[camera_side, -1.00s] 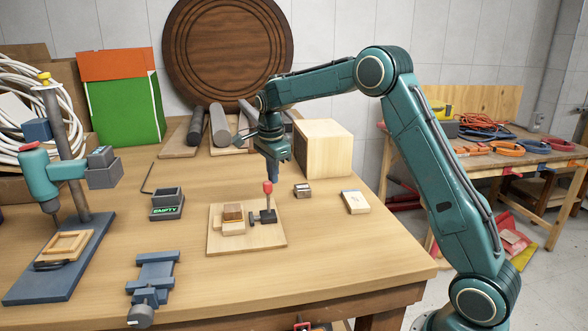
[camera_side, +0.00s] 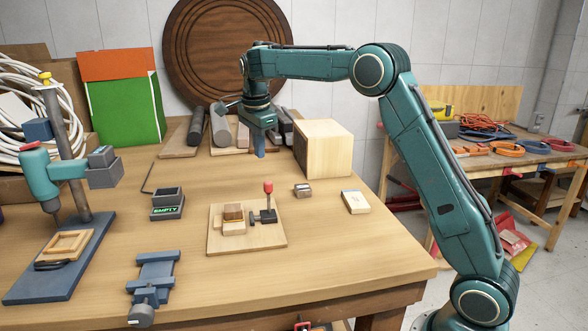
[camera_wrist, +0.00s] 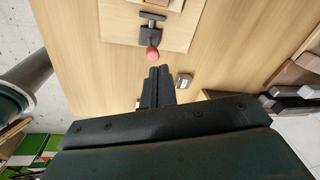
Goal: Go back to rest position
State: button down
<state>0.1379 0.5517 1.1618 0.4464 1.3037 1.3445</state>
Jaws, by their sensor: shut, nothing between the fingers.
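My gripper (camera_side: 259,152) points down above the back part of the wooden table, its jaws shut and empty. It is clear of the board with the red-knobbed clamp. In the wrist view my gripper (camera_wrist: 157,74) shows as two dark fingers side by side, with the red knob (camera_wrist: 150,53) beyond them. The toggle clamp (camera_side: 267,207) stands on a light wooden board (camera_side: 265,238), its red-tipped handle upright. A brown block (camera_side: 233,211) sits on lighter wood pieces on that board.
A large wooden block (camera_side: 323,150) stands right of my gripper. Dark bars (camera_side: 220,128) lie behind it. A small metal block (camera_side: 302,190), a pale block (camera_side: 356,202), a grey bin marked EMPTY (camera_side: 167,204), a blue vise (camera_side: 154,279) and a drill press (camera_side: 65,180) are on the table.

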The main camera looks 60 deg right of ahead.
jog(key=s+a+r+n+t, duration=0.1)
jog(key=s+a+r+n, duration=0.3)
jog(key=s, duration=0.5)
jog(key=s+a+r+n+t, duration=0.1)
jog(key=s+a+r+n, duration=0.15)
jog(key=s+n, duration=0.5)
jog(key=s+a+f+n+t, duration=0.1)
jog(key=s+a+f+n, duration=0.1)
jog(key=s, duration=0.4)
jog(key=s+a+f+n+y, duration=0.1)
jog(key=s+a+f+n, duration=0.1)
jog(key=s+n, duration=0.3)
jog(key=s+a+f+n+t, duration=0.1)
jog(key=s+f+n, duration=0.1)
jog(key=s, duration=0.6)
jog(key=shift+a+f+n+t+y, duration=0.3)
jog(key=shift+a+n, duration=0.1)
jog(key=shift+n, duration=0.35)
